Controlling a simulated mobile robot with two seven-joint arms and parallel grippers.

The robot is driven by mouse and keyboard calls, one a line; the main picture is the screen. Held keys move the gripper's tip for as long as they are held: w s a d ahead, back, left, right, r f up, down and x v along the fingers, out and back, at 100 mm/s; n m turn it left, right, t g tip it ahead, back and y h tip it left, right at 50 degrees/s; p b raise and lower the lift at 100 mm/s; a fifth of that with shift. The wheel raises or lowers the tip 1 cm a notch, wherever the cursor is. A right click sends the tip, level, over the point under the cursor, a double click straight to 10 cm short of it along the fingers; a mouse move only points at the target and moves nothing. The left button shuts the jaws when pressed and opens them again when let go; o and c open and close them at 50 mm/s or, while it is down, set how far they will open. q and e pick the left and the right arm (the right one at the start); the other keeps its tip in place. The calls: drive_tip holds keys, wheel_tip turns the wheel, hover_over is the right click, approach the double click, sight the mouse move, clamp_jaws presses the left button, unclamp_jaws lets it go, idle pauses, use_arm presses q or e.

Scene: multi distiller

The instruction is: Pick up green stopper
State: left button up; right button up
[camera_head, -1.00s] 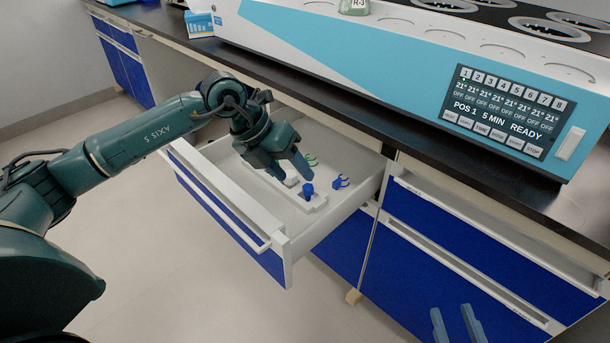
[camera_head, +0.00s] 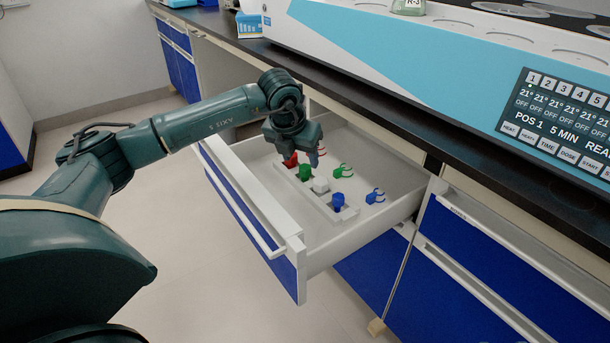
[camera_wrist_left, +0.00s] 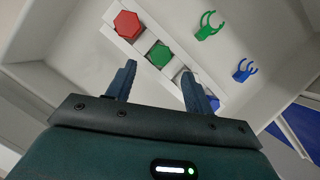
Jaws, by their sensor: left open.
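The green stopper (camera_head: 305,172) stands in a white rack (camera_head: 318,203) inside the open drawer, between a red stopper (camera_head: 291,159) and a white one (camera_head: 320,186). In the left wrist view the green stopper (camera_wrist_left: 160,54) shows from above, ahead of and between the two fingers. My left gripper (camera_head: 302,160) is above the rack. In the left wrist view the left gripper (camera_wrist_left: 157,80) is open, with nothing between its fingers. The white stopper is partly hidden by the right finger there. My right gripper is not in view.
A blue stopper (camera_head: 338,201) stands at the near end of the rack. A green clip (camera_head: 343,171) and a blue clip (camera_head: 376,196) lie on the drawer floor to the right. The drawer's front wall (camera_head: 245,207) and the dark counter edge (camera_head: 400,136) bound the space.

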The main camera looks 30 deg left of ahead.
sight(304, 168)
use_arm(q)
drive_tip(key=b+x, duration=0.1)
drive_tip(key=x, duration=0.3)
drive_tip(key=shift+w+f, duration=0.15)
drive_tip(key=c, duration=1)
